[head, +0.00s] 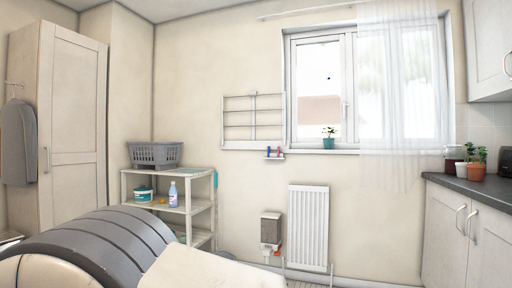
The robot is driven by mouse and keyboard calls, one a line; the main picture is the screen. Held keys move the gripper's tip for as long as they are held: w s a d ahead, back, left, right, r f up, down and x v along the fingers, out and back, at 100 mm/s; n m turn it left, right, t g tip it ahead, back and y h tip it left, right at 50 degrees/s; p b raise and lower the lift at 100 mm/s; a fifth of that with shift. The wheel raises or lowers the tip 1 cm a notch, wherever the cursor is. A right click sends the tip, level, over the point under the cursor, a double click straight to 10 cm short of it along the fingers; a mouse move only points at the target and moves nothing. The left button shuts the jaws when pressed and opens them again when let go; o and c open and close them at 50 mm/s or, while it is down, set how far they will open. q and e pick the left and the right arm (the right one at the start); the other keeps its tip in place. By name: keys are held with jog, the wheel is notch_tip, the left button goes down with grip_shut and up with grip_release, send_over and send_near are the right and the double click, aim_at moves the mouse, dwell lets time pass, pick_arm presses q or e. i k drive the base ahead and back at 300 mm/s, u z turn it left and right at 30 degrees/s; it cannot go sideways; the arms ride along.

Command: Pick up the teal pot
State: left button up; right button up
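A small teal pot (328,143) holds a green plant and stands upright on the white window sill (318,152), near the middle of the sill's visible part. It is far from me, and nothing touches it from the sides. Neither of my grippers is in view.
Below the window are a white radiator (308,228) and a small wall box (271,229). A white shelf unit (168,208) at left bears a grey basket (155,154), a teal-and-white tub (143,194) and a bottle (173,194). A sheer curtain (392,90) hangs right of the pot.

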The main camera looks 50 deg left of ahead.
aim_at(329, 143)
jog(key=u, duration=2.15)
jog(key=k, duration=0.9)
jog(key=z, duration=1)
jog(key=i, duration=1)
